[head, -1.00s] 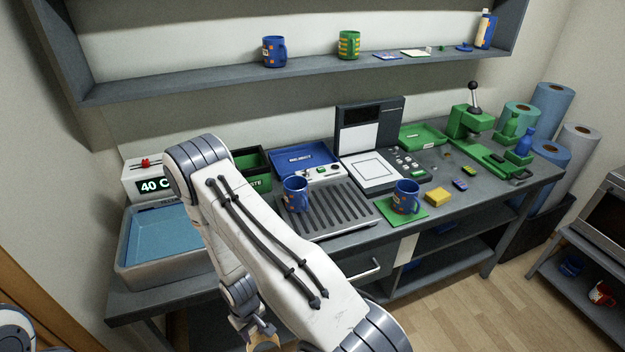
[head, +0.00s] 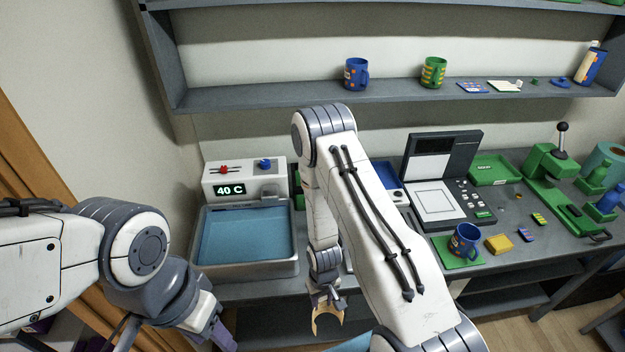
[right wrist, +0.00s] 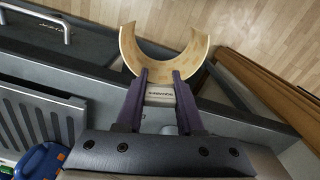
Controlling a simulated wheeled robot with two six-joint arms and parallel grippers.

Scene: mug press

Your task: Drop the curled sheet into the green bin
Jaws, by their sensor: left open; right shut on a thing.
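The curled sheet is a tan, C-shaped strip (right wrist: 197,50), seen in the right wrist view. My right gripper (right wrist: 160,76) is shut on the bottom of its curve. In the head view the sheet (head: 329,322) hangs below my right gripper (head: 327,297), in front of the bench's front edge. The green bin (head: 298,190) shows only as a thin green sliver beside the water bath; my right arm hides the rest. My left gripper (head: 222,338) is open at the lower left, partly cut off by the frame, away from the sheet.
The water bath (head: 202,262), reading 40 C, stands at the bench's left end. A blue mug (head: 465,240) stands on a green mat to the right. A drawer handle (right wrist: 67,32) and slotted tray (right wrist: 35,118) lie close by in the right wrist view.

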